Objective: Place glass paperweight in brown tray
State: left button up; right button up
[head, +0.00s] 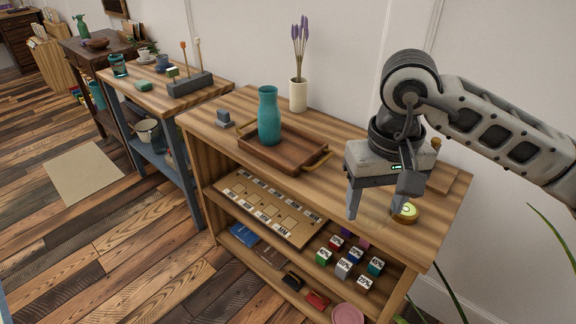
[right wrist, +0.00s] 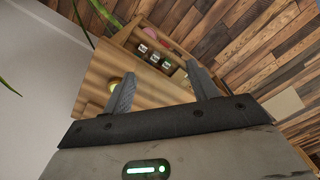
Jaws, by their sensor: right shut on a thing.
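My right gripper (head: 379,207) is over the right end of the wooden shelf top, to the right of the brown tray. Its fingers stand apart, shut on the glass paperweight, of which only a faint clear shape (head: 377,211) shows between them. The fingers also show in the right wrist view (right wrist: 160,90), where the glass is hard to make out. The brown tray (head: 288,158) lies on the middle of the shelf top and has raised rims and a handle at each end. A teal vase (head: 268,115) stands in its left back part. My left gripper is not in view.
A round brass object with a yellow-green face (head: 406,211) sits close to the right finger. A white vase with lavender (head: 298,95) stands behind the tray, and a small grey block (head: 223,117) at its left. The tray's right front part is bare. Lower shelves hold labelled cubes (head: 343,267).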

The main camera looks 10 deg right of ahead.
aim_at(296, 153)
jog(key=i, duration=0.95)
jog(key=u, duration=0.35)
